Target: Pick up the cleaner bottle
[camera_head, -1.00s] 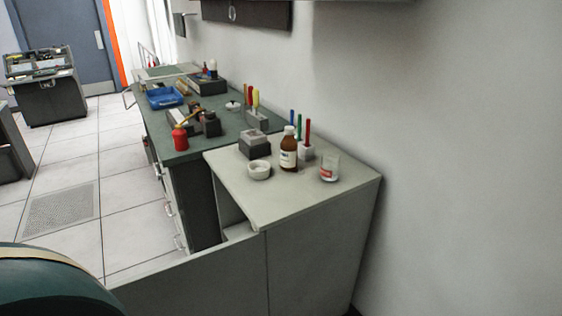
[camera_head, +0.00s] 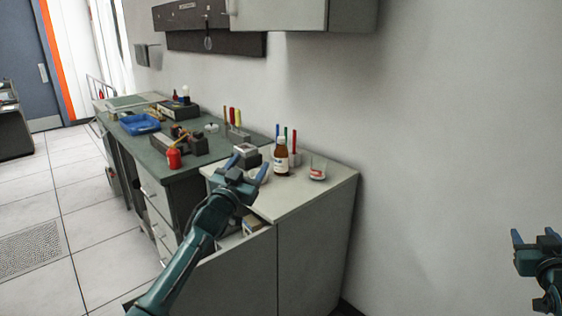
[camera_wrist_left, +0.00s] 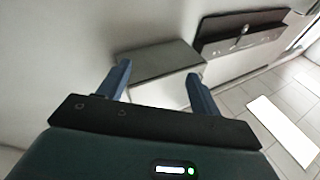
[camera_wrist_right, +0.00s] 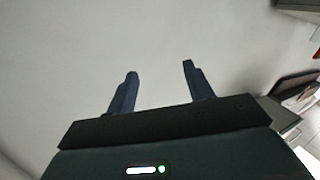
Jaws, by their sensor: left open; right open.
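The cleaner bottle is probably the brown bottle (camera_head: 281,158) with a white cap and white label. It stands upright on the light grey cabinet top (camera_head: 300,196) in the head view. My left gripper (camera_head: 251,163) is open and empty; in the picture it is just left of the bottle, partly covering a white bowl and a grey block. I cannot tell its distance from the bottle. My right gripper (camera_head: 536,238) is open and empty at the far right, in front of the bare wall. Neither wrist view shows the bottle.
A glass with a red label (camera_head: 318,170) stands right of the bottle. Pens in a white holder (camera_head: 295,157) are behind it. A wall cabinet (camera_head: 290,15) hangs above.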

